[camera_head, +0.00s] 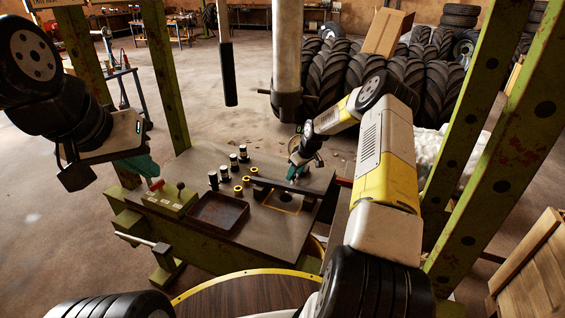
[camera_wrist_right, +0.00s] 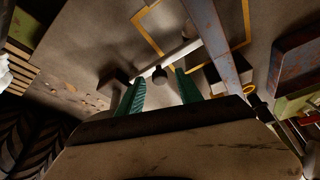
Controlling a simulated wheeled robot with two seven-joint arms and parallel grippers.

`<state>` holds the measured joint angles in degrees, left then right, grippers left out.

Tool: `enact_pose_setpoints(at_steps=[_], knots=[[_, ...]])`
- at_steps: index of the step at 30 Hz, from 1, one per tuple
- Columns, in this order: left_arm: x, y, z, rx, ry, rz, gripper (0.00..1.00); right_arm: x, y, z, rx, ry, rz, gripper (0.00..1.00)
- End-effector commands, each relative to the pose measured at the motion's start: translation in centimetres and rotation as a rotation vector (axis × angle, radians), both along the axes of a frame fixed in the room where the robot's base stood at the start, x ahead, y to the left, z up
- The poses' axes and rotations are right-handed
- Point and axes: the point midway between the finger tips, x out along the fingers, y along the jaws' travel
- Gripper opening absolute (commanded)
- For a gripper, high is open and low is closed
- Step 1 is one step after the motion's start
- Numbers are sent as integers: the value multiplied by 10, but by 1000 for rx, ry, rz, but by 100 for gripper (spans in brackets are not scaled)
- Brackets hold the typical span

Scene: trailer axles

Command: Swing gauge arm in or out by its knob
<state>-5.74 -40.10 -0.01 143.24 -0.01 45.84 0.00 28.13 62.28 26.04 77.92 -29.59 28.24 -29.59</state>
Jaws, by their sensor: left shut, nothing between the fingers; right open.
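My right gripper (camera_head: 292,172) is low over the right part of the bench, beside a dark bar (camera_head: 285,187). In the right wrist view its teal fingers (camera_wrist_right: 159,92) are apart. A small dark round knob (camera_wrist_right: 160,75) shows in the gap between the fingertips; I cannot tell whether they touch it. A pale slim arm (camera_wrist_right: 183,52), seemingly the gauge arm, runs from near the knob toward the yellow outline (camera_wrist_right: 151,40). In the head view the gripper hides the knob. My left gripper (camera_head: 148,167) is shut and empty, above the bench's left end.
The bench (camera_head: 262,232) carries a rusty tray (camera_head: 218,212), a green lever box (camera_head: 171,199), several dark cylinders (camera_head: 222,174) and yellow rings (camera_head: 239,190). A rusty beam (camera_wrist_right: 218,42) is close right of my right fingers. Green posts (camera_head: 167,75) flank the bench.

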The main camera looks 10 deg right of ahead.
Motion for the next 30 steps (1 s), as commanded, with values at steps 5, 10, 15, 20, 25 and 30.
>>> enact_pose_setpoints(at_steps=[5,10,15,20,25,30], knots=[[0,0,0,0,0,0,0,0,0,0,0,0,0,43],[0,0,0,0,0,0,0,0,0,0,0,0,0,11],[0,0,0,0,0,0,0,0,0,0,0,0,0,0],[0,0,0,0,0,0,0,0,0,0,0,0,0,0],[0,0,0,0,0,0,0,0,0,0,0,0,0,0],[0,0,0,0,0,0,0,0,0,0,-1,1,0,0]])
